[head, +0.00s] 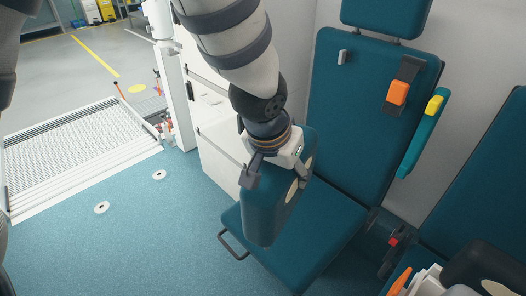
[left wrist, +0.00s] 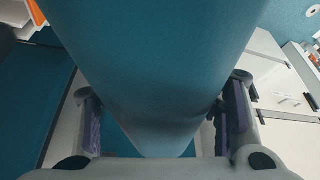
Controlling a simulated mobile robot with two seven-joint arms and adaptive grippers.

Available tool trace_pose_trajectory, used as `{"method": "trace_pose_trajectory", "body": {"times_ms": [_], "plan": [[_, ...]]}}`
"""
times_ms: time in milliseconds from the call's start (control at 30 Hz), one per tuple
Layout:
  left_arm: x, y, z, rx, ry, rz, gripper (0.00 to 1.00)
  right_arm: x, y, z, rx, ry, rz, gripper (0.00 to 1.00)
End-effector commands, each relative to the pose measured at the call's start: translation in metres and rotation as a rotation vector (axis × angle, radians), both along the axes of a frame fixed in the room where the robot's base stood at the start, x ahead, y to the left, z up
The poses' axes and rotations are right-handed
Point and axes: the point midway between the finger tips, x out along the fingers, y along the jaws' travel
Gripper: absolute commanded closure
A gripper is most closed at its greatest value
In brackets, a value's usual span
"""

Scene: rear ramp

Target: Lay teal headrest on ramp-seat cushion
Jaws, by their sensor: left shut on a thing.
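My left gripper (head: 275,176) is shut on the teal headrest (head: 263,214), a padded block with pale oval patches on one side. It holds the headrest upright on edge, in front of the ramp-seat cushion (head: 322,243) in the head view. I cannot tell whether the headrest's lower end touches the cushion. In the left wrist view the headrest (left wrist: 155,70) fills the middle between the two finger pads. The cushion is bare where it shows; its left part is partly hidden by the headrest. My right gripper is not identifiable in these views.
The seat back (head: 350,120) rises behind the cushion, with an orange buckle (head: 398,92) and a yellow-tipped teal armrest (head: 422,135). A second teal seat (head: 480,185) stands at right. White cabinets (head: 220,150) stand behind the arm. The blue floor at left is mostly clear, towards the ramp (head: 80,150).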

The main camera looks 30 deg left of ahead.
Motion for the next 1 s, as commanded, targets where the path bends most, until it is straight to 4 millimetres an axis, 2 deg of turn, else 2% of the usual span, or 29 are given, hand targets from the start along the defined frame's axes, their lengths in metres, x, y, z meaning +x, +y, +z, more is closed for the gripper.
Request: {"method": "trace_pose_trajectory", "body": {"times_ms": [267,400,567,667,933,1000], "plan": [[0.047,-0.051,-0.030,-0.007,-0.001,-0.155,0.93,-0.026,0.000,-0.024,0.000,0.092,0.001,0.60],[0.078,-0.081,-0.044,-0.010,0.002,-0.231,0.93,-0.039,0.000,-0.038,0.000,0.140,0.001,0.60],[0.103,-0.099,-0.047,-0.009,-0.001,-0.271,0.93,-0.047,0.000,-0.046,0.000,0.167,0.002,0.60],[0.112,-0.090,-0.049,-0.009,-0.002,-0.274,0.93,-0.048,0.000,-0.047,-0.001,0.170,0.002,0.60],[0.139,-0.017,-0.084,-0.009,-0.001,-0.270,0.93,-0.052,0.000,-0.052,0.000,0.183,0.002,0.60],[0.144,-0.004,-0.103,-0.008,0.004,-0.273,0.93,-0.055,0.000,-0.055,-0.001,0.192,0.002,0.60]]}}
